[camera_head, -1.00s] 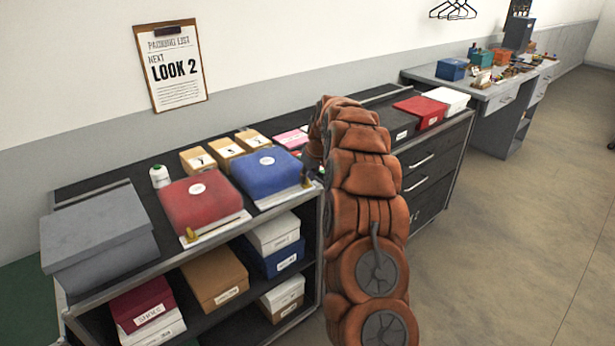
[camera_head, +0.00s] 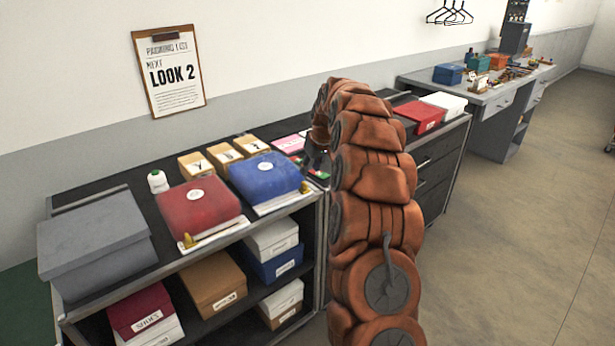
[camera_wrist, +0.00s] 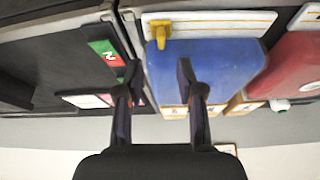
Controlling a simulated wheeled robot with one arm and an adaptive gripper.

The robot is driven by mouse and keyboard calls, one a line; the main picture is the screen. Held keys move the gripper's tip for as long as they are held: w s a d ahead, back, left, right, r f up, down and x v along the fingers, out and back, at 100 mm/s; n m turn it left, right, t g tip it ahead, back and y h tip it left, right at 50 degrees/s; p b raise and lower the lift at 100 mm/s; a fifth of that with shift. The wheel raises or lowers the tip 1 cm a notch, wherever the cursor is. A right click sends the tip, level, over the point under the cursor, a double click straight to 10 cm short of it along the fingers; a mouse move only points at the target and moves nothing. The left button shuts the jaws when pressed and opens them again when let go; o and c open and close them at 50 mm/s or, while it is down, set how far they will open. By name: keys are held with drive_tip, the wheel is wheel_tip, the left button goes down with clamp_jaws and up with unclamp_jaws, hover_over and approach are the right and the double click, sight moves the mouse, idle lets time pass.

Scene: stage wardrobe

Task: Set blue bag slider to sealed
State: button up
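The blue bag (camera_head: 265,177) lies on the black bench top, with a white strip along its front edge. Its yellow slider (camera_head: 304,187) sits at the right end of that strip. In the wrist view, which is upside down, the blue bag (camera_wrist: 222,70) lies below my gripper and the yellow slider (camera_wrist: 160,30) is beyond the fingertips, apart from them. My gripper (camera_wrist: 160,70) is open and empty, one finger over the bag, the other beside it. In the head view my gripper (camera_head: 318,155) is partly hidden by my arm.
A red bag (camera_head: 198,203) with its own yellow slider (camera_head: 189,240) lies to the left. A green and red card (camera_wrist: 107,50) lies beside the blue bag. Numbered tan boxes (camera_head: 224,154) stand behind, and a grey box (camera_head: 95,240) stands far left.

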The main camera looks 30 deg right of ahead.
drive_tip(key=v, duration=0.4)
drive_tip(key=shift+s+r, duration=0.1)
drive_tip(key=shift+r, duration=0.2)
drive_tip(key=s+a+r+g+y, duration=0.1)
drive_tip(key=s+a+r+g, duration=0.25)
drive_tip(key=s+a, duration=1.6)
drive_tip(key=s+a+f+g, duration=0.1)
drive_tip(key=s+a, duration=0.3)
drive_tip(key=s, duration=1)
drive_tip(key=s+a+f+g+h+p, duration=0.1)
drive_tip(key=s+a+f+g, duration=0.1)
drive_tip(key=s, duration=1.3)
wheel_tip(320, 180, down, 2)
drive_tip(key=shift+s+a+f+m, duration=0.2)
drive_tip(key=shift+s+a+m, duration=0.15)
drive_tip(key=shift+a, duration=0.55)
